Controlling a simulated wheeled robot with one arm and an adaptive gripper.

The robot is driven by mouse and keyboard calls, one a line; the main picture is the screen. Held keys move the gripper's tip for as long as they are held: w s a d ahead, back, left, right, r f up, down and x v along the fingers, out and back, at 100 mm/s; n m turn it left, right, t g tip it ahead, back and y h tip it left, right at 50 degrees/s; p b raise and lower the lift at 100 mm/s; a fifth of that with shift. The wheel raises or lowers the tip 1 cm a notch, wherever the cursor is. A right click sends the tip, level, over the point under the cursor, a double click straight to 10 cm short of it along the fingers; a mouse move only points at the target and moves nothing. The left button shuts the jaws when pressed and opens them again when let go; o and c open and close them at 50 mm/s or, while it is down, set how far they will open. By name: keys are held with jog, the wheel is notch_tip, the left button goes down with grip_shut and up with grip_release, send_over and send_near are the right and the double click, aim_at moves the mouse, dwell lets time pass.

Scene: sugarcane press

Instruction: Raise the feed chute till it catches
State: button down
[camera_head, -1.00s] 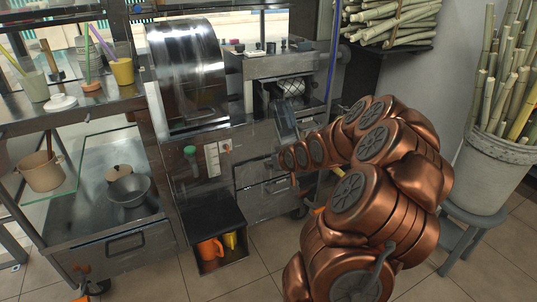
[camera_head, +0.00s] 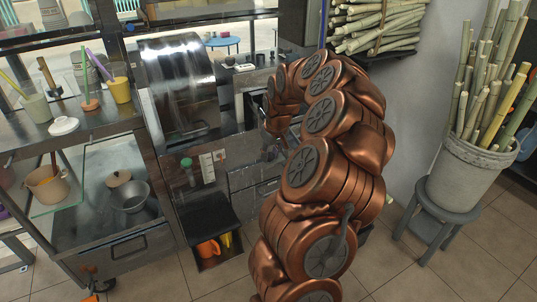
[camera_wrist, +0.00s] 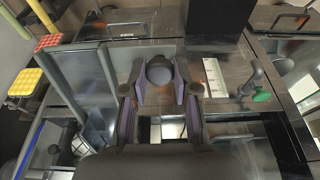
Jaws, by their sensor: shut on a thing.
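The feed chute (camera_wrist: 92,72) appears to be the grey metal trough with raised side walls in the wrist view, left of and around my fingers. A round dark knob (camera_wrist: 159,68) sits at its edge. My gripper (camera_wrist: 160,86) has its two purple-lined fingers on either side of this knob and is shut on it. In the head view my copper arm covers most of the chute and gripper, so its tilt and any catch cannot be seen.
The press drum cover (camera_head: 180,85) stands left of my arm. A green knob (camera_head: 186,163) and a switch panel (camera_head: 207,165) are on the press front. An orange jug (camera_head: 208,249) stands in the low bay. A cane bucket (camera_head: 465,175) on a stool stands right.

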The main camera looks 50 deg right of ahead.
jog(key=shift+w+r+g+y+p, duration=0.1)
jog(key=shift+r+g+y+p, duration=0.1)
jog(key=shift+r+g+p, duration=0.8)
jog(key=shift+w+r+g+y+p, duration=0.15)
jog(key=shift+r+p, duration=0.3)
jog(key=shift+r, duration=1)
jog(key=c, duration=0.9)
grip_release()
jog(key=shift+r, duration=0.15)
notch_tip(320, 180, up, 12)
jog(key=shift+s, duration=0.2)
